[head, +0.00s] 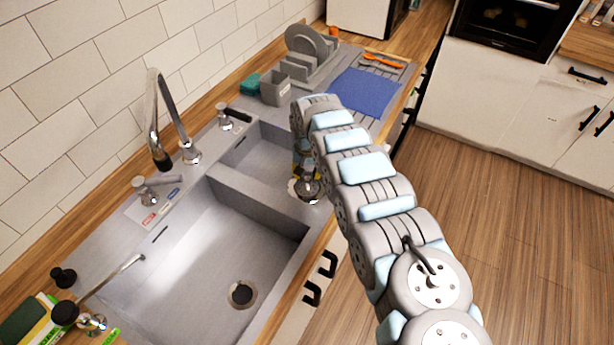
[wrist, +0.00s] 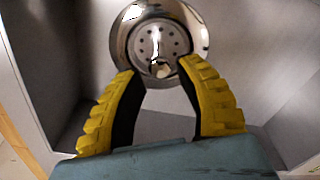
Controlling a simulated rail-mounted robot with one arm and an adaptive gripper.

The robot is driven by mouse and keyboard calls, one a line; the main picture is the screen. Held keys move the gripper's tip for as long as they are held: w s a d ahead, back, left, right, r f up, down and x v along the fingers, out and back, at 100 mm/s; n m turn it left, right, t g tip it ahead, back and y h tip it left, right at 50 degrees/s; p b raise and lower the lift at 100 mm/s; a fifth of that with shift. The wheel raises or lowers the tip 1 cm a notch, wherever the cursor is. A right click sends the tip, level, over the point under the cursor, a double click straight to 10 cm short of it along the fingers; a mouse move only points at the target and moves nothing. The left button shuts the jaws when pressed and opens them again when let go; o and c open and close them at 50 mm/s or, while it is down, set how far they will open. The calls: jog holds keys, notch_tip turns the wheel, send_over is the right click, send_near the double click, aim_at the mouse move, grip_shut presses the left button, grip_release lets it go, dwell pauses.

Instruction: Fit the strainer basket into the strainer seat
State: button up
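The strainer basket (wrist: 172,42) shows in the wrist view as a round chrome piece with small holes and a shiny centre knob, inside a wide bright rim. I cannot tell whether that rim is its own or the strainer seat's. In the head view, chrome metal (head: 307,190) shows at the small basin's front end, below my arm. My gripper (wrist: 158,66) has two yellow-ridged fingers set apart, their tips overlapping the lower part of the chrome piece on either side of the knob. Whether they touch it is unclear. My arm hides much of this spot in the head view.
The large basin (head: 195,255) with its dark drain (head: 241,293) lies nearer. A divider (head: 258,207) separates the basins. A tall tap (head: 160,115) stands at the wall side. A grey caddy (head: 274,88), dish rack and blue cloth (head: 366,92) lie beyond.

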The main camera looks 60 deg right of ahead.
aim_at(307, 180)
notch_tip(307, 180, up, 9)
jog(key=p, duration=0.1)
jog(key=shift+s+a+f, duration=0.15)
jog(key=shift+a, duration=0.05)
dwell(0.5)
dwell(0.5)
